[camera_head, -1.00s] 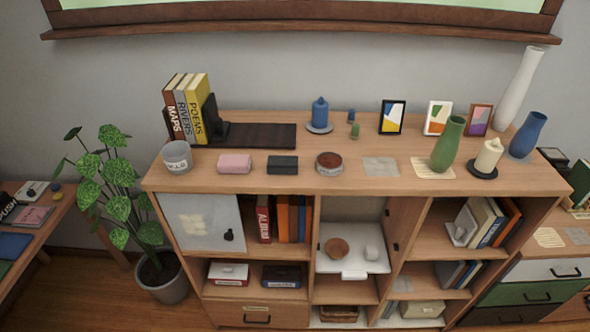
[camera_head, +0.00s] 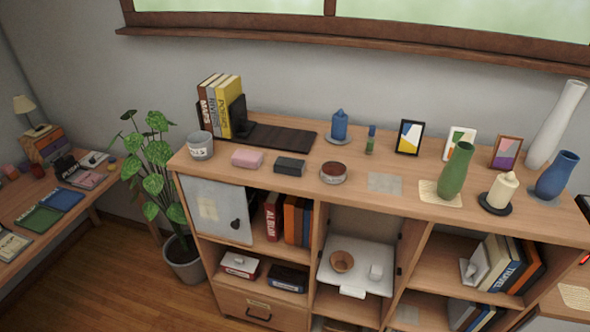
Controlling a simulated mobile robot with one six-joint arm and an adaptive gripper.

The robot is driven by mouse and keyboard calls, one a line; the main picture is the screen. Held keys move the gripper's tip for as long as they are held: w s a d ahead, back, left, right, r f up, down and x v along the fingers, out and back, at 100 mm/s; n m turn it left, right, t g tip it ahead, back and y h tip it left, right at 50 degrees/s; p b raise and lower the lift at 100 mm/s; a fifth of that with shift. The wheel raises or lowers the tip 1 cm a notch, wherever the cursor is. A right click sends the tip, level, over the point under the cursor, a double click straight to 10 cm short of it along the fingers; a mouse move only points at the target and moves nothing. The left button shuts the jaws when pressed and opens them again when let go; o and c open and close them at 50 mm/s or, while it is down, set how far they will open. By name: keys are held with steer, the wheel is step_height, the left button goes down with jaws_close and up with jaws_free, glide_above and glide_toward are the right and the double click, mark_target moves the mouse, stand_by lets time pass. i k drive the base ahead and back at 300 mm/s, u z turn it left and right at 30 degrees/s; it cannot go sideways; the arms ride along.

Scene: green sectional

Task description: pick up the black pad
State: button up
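Two dark things on the cabinet top could be the black pad; I cannot tell which is meant. One is a small, thick, dark block (camera_head: 289,167) near the front edge, between a pink block (camera_head: 247,158) and a round reddish-brown-topped tin (camera_head: 333,173). The other is a long, flat, dark mat (camera_head: 281,138) behind it, lying by the black bookend. Both rest on the wooden top, with nothing on the small block. My gripper is not in view.
The wooden cabinet top (camera_head: 420,214) also holds upright books (camera_head: 220,105), a grey pot (camera_head: 200,145), a blue candle (camera_head: 339,125), picture frames, a green vase (camera_head: 455,170) and tall vases at right. A potted plant (camera_head: 165,180) stands left, beside floor space.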

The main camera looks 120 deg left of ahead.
mark_target(295, 167)
steer(key=u, duration=0.6)
steer(key=k, duration=0.15)
steer(key=u, duration=2.8)
steer(key=i, duration=0.45)
